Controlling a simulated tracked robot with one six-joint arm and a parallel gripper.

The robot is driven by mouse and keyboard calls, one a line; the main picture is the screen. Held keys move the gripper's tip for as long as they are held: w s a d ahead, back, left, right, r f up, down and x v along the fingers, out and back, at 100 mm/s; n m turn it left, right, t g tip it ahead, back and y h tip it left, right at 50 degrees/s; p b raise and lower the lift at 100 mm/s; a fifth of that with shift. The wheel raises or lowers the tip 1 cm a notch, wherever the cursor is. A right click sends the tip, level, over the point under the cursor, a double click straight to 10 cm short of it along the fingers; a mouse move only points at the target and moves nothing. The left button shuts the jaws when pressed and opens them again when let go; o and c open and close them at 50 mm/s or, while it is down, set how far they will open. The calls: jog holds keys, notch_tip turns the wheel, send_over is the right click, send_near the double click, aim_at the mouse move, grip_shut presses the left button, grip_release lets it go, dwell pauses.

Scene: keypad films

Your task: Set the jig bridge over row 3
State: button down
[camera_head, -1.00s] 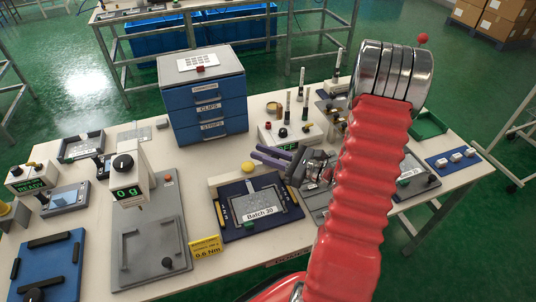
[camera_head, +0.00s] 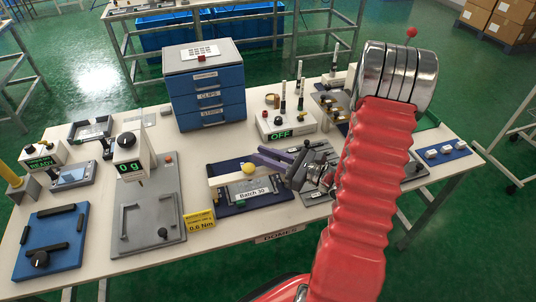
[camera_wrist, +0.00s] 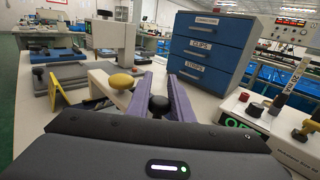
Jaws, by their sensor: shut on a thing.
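The jig bridge (camera_head: 230,179), a cream bar with a yellow knob (camera_head: 249,168) on top, lies crosswise over the back part of the dark blue jig (camera_head: 222,207). A grey film labelled Batch 30 (camera_head: 247,192) is in the jig. My gripper (camera_head: 262,158) has purple fingers and is shut on the bridge from its right side. In the wrist view the bridge (camera_wrist: 99,84) shows left of and behind the fingers (camera_wrist: 162,76), with a black knob (camera_wrist: 158,104) between them. The fingers hide part of the bar. I cannot tell whether it touches the jig or which row is under it.
A blue drawer cabinet (camera_head: 205,95) is behind. A box reading OFF (camera_head: 280,133) is at the back right. Bare table lies in front.

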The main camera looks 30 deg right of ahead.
jog(key=shift+a, duration=0.1)
jog(key=c, duration=1.6)
grip_release()
jog(key=shift+s, duration=0.1)
jog(key=shift+o, duration=0.2)
jog(key=v, duration=1.3)
jog(key=shift+s+d, duration=0.25)
jog(key=shift+s, duration=0.05)
jog(key=shift+f, duration=0.2)
